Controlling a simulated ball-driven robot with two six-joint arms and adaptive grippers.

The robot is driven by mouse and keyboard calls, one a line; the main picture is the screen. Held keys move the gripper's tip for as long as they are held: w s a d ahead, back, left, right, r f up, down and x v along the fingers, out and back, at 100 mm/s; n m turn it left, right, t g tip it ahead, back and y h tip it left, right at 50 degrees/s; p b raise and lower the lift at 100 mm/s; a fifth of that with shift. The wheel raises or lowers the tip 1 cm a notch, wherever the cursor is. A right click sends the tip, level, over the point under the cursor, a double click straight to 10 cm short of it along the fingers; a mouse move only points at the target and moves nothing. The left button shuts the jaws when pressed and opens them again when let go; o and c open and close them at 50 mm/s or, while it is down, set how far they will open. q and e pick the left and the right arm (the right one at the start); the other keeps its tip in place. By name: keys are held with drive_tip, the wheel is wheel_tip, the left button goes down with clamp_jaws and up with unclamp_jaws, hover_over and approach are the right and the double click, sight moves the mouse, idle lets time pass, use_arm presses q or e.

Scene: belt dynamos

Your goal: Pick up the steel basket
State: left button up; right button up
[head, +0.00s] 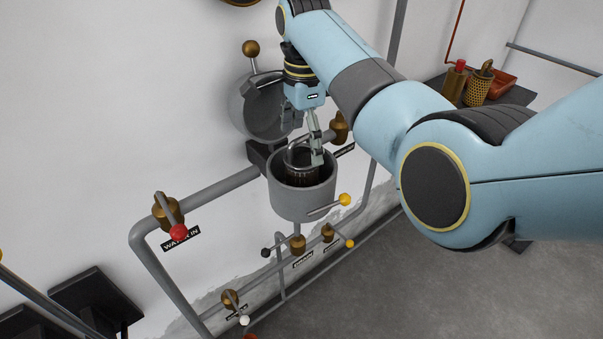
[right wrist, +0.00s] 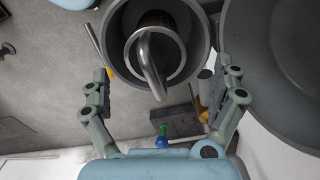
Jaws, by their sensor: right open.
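The steel basket (head: 301,173) sits inside the round grey pot (head: 302,203) on the wall piping, its arched handle standing up. In the right wrist view the basket's bent handle (right wrist: 150,66) shows over the pot's opening, in front of the basket's dark inside. My right gripper (head: 304,148) is open just above the pot, its fingers by the handle. In the right wrist view its two fingers (right wrist: 164,72) stand wide apart on either side of the handle, with a gap to it. My left gripper is out of view.
The pot's hinged lid (head: 245,107) is swung open against the wall behind. A brass valve with a red knob (head: 177,231) is at left, and a yellow-knobbed lever (head: 344,200) is at the pot's right. A shelf with a perforated brass cup (head: 479,87) stands back right.

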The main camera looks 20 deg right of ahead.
sight(303, 156)
drive_tip(key=f, duration=0.3)
drive_tip(key=shift+s+a+f, duration=0.1)
drive_tip(key=shift+s+f, duration=0.25)
drive_tip(key=shift+f, duration=0.2)
drive_tip(key=c, duration=1.8)
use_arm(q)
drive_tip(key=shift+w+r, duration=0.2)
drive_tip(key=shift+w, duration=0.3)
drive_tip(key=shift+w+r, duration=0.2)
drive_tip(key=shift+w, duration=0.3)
use_arm(e)
drive_tip(key=shift+w, duration=0.1)
drive_tip(key=shift+r, duration=0.1)
